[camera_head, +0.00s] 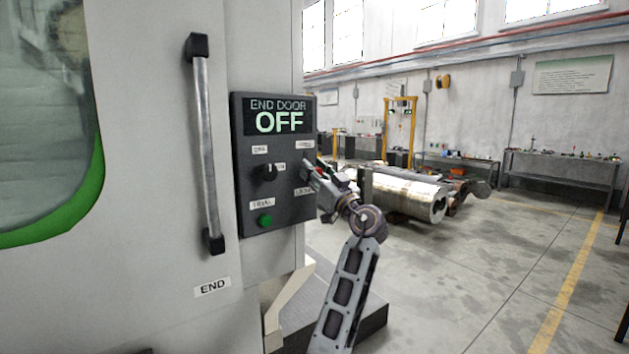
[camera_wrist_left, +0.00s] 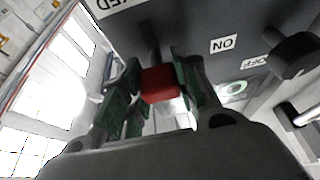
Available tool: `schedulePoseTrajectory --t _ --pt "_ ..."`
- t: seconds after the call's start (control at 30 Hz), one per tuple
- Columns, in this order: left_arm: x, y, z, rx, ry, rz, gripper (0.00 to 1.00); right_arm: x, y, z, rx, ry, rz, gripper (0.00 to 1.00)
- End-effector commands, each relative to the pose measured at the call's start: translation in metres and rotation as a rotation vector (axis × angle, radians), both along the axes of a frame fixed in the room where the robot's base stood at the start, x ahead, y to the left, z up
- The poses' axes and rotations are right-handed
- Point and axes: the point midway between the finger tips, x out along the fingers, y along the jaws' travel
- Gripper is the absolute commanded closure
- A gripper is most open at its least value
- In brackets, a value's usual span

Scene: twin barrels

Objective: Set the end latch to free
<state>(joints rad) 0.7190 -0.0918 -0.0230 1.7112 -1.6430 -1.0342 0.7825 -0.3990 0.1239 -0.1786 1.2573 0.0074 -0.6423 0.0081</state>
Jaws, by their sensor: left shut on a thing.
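The end latch has a red grip (camera_wrist_left: 158,84) on a dark stem in the left wrist view. My left gripper (camera_wrist_left: 160,92) is shut on this red grip, with a green-padded finger on each side. In the head view the left gripper (camera_head: 309,172) is at the right edge of the dark END DOOR panel (camera_head: 247,195) and hides most of the latch. A small label (camera_head: 305,144) is above the gripper and another (camera_head: 304,191) below it; their wording is hard to read. The panel's display (camera_head: 279,121) reads OFF. My right gripper is in neither view.
A black knob (camera_head: 269,172) and a green button (camera_head: 265,220) are on the panel left of the gripper. A long vertical door handle (camera_head: 206,145) is further left. Large metal cylinders (camera_head: 405,193) lie behind the arm.

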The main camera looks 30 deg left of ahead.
Motion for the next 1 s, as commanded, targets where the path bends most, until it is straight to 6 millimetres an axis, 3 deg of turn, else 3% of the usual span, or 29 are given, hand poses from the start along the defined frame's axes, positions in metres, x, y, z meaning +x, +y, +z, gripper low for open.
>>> schedulePoseTrajectory --t 0.3,0.7,0.73,0.9,1.0 --pt "0.0 0.0 0.036 0.001 -0.002 -0.001 1.0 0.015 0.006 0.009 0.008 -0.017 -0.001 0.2" --pt "-0.001 -0.001 0.043 0.006 -0.005 -0.002 1.0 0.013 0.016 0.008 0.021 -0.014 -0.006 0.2" --pt "-0.001 -0.001 0.043 0.006 -0.005 -0.002 0.66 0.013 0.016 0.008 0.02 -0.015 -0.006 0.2" --pt "-0.001 0.0 0.042 0.003 -0.003 -0.002 0.46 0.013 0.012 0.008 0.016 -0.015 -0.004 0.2" --pt "0.0 0.0 0.041 0.002 -0.003 -0.002 0.46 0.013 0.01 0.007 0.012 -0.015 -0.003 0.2"
